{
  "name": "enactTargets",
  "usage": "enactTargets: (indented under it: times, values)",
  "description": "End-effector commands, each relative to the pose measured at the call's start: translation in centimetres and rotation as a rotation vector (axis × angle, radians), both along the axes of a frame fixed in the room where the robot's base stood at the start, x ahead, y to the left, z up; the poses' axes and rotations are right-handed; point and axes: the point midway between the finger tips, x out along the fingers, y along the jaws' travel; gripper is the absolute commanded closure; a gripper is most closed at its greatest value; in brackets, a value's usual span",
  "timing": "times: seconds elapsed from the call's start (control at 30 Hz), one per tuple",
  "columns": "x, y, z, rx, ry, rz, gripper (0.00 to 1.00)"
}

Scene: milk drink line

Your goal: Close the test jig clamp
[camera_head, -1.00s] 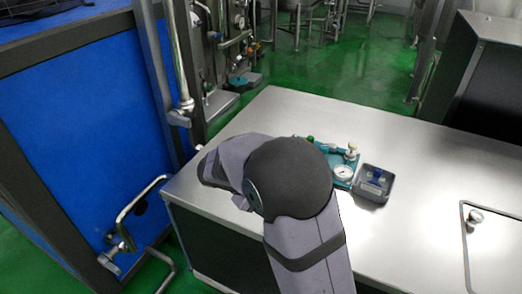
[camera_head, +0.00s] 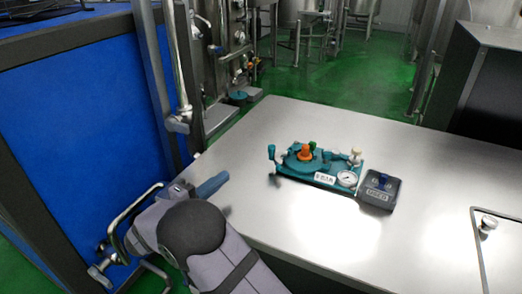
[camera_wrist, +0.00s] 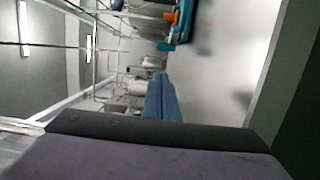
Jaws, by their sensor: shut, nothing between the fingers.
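The teal test jig (camera_head: 300,172) sits on the steel table, with an orange part (camera_head: 305,151), a green knob (camera_head: 312,145) and a round white gauge (camera_head: 347,179). A short teal-tipped lever (camera_head: 271,153) stands upright at its left end; whether this is the clamp handle I cannot tell. My gripper (camera_head: 222,177) is shut and empty, its blue fingers near the table's left edge, left of the jig and apart from it. The fingers also show in the wrist view (camera_wrist: 162,98), with part of the jig (camera_wrist: 181,30) at the top.
A dark grey box (camera_head: 379,190) with a blue top piece stands against the jig's right side. A blue panelled frame (camera_head: 70,130) and bent pipe handles (camera_head: 125,222) stand close at left.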

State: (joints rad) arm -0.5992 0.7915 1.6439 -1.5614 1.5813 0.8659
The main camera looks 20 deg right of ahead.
Motion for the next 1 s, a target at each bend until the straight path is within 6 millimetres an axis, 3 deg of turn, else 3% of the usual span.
enactTargets:
  times: [0.7,1.0]
  values:
    - [7.1,-11.1,0.0,0.000,0.001,-0.004,1.00]
    - [9.5,-14.6,0.0,0.000,0.001,-0.003,1.00]
